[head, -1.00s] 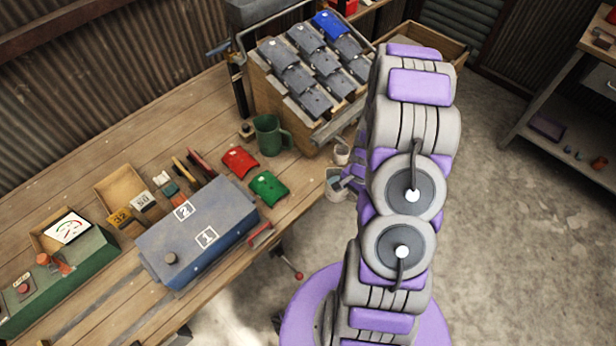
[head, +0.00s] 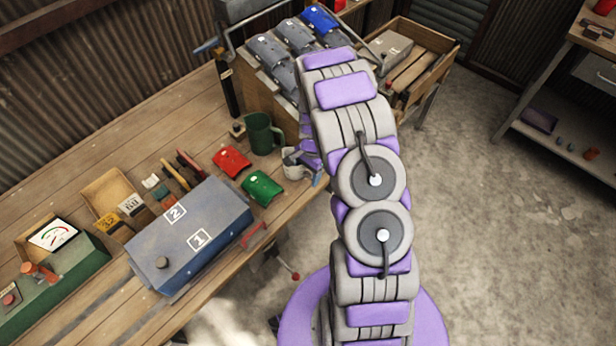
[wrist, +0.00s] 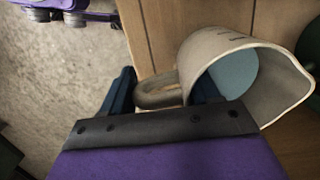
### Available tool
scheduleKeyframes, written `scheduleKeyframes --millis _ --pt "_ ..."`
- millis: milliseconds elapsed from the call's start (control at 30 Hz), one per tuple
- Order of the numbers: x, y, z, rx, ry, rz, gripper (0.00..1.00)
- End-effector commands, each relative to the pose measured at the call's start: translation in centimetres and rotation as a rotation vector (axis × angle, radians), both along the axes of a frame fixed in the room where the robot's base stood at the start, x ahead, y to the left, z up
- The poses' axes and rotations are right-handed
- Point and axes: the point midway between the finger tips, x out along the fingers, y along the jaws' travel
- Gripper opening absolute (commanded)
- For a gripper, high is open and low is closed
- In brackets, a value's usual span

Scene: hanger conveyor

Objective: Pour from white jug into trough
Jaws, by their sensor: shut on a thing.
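The white jug (wrist: 205,50) shows in the wrist view, with its mouth and spout facing right and a flat pale-blue surface inside. My gripper (wrist: 165,92) is shut on the jug's handle. In the head view the jug (head: 294,166) is at the bench's right edge, just right of the green mug, partly hidden by my gripper (head: 303,158). I cannot tell whether it touches the bench, or its exact tilt. No trough is clearly identifiable; my arm covers the lower right of the sloped rack.
The green mug (head: 259,134) stands close left of the jug. Red (head: 232,161) and green (head: 262,187) covers lie near the blue-grey box (head: 190,235). The sloped rack (head: 260,85) holds several grey plates and a blue one. A wooden crate (head: 447,52) stands behind my arm.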

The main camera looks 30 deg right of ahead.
Motion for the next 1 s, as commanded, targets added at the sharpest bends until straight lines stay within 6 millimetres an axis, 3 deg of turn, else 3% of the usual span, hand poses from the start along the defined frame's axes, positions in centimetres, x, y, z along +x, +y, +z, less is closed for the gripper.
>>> scheduleKeyframes --millis 100,533,567,800,1000 --pt "0.0 0.0 -1.4 0.000 -0.001 -0.001 0.10" --pt "0.0 -0.1 -2.0 0.000 -0.002 -0.001 0.10" --pt "0.0 -0.1 -2.0 0.000 -0.002 -0.001 0.64" --pt "0.0 -0.1 -2.0 -0.001 -0.003 0.000 0.86" --pt "0.0 -0.1 -2.0 0.000 -0.002 -0.001 0.86"
